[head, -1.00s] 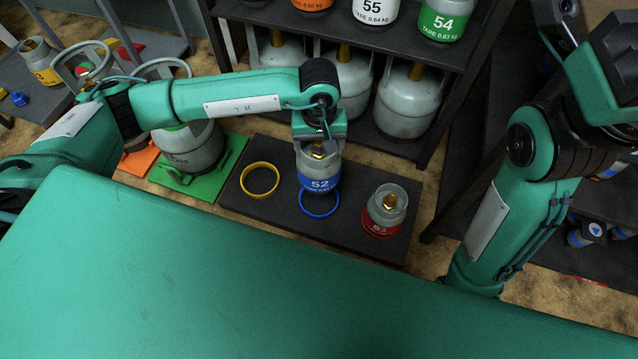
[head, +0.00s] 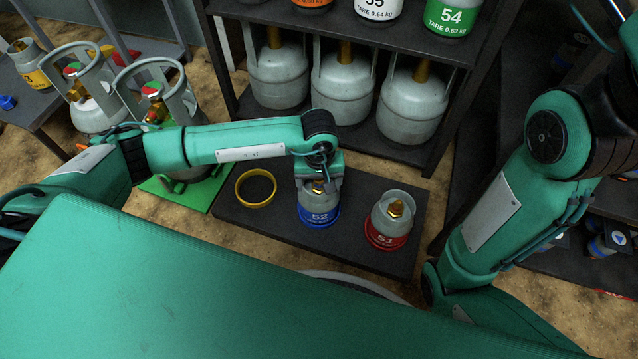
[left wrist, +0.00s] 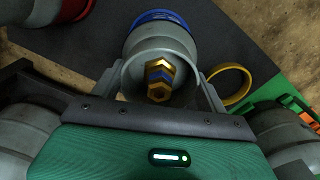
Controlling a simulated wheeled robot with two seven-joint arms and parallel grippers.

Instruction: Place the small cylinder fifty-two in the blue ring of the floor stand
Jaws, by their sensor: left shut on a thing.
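The small cylinder fifty-two (head: 319,209), grey with a blue band and a brass valve, stands upright on the dark floor stand (head: 285,228). Its base is at the blue ring (head: 320,224), whose rim shows around the bottom front; I cannot tell if it rests fully down. My left gripper (head: 318,180) comes from above and is shut on the cylinder's top collar. In the left wrist view the cylinder (left wrist: 160,50) hangs between the fingers, its brass valve in the middle. My right gripper is out of the picture; only its arm shows.
A yellow ring (head: 256,188) lies empty left on the stand. The red-banded cylinder 51 (head: 390,218) stands at its right. A shelf (head: 390,150) with large grey cylinders is behind. A green mat (head: 182,196) with a big cylinder lies left.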

